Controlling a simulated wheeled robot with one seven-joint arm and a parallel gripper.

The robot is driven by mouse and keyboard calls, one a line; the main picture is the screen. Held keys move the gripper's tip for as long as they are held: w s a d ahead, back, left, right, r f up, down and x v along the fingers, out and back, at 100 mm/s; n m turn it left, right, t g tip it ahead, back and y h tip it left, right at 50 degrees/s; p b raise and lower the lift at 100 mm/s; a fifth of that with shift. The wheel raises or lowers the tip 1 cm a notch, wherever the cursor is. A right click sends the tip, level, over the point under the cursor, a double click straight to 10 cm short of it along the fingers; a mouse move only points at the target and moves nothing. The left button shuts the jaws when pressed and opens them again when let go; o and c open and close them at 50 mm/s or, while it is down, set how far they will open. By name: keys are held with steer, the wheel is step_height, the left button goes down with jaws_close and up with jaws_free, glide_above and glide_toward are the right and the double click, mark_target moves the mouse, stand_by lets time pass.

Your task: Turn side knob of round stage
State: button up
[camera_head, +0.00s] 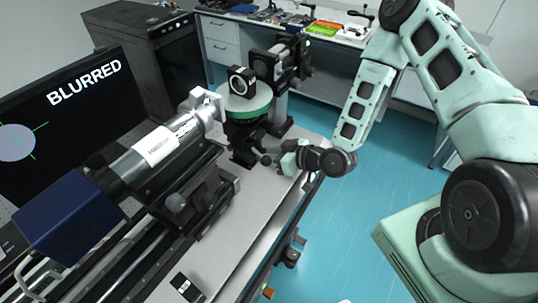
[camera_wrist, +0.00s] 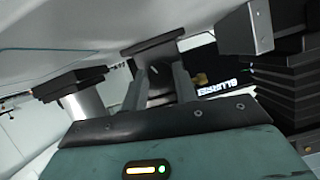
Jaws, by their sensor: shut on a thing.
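The round stage (camera_head: 247,113) has a pale top and a green rim. In the wrist view my gripper's two grey fingers (camera_wrist: 160,85) are closed around a dark part, which appears to be the knob. The grip itself is small and partly hidden in the head view.
A blue-ended cylinder (camera_head: 155,147) lies along the rail at the left. A monitor (camera_head: 70,135) reads "BLURRED" and shows a pale disc with green lines. A black post assembly (camera_head: 283,75) stands behind the stage.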

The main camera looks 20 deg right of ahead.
steer(key=shift+d+f+m+y+b, duration=0.15)
steer(key=shift+m+y+b, duration=0.15)
steer(key=shift+m+b, duration=0.4)
steer(key=shift+m+g+y, duration=0.4)
steer(key=shift+m, duration=0.1)
steer(key=o, duration=1)
steer(key=shift+c, duration=0.2)
steer(key=b+v, duration=0.3)
steer(key=v, duration=0.5)
steer(key=shift+s+d, duration=0.15)
steer(key=shift+d, duration=0.1)
steer(key=p+v, duration=0.5)
steer(key=v, duration=0.4)
steer(key=shift+a+r, duration=0.15)
steer(key=shift+r, duration=0.15)
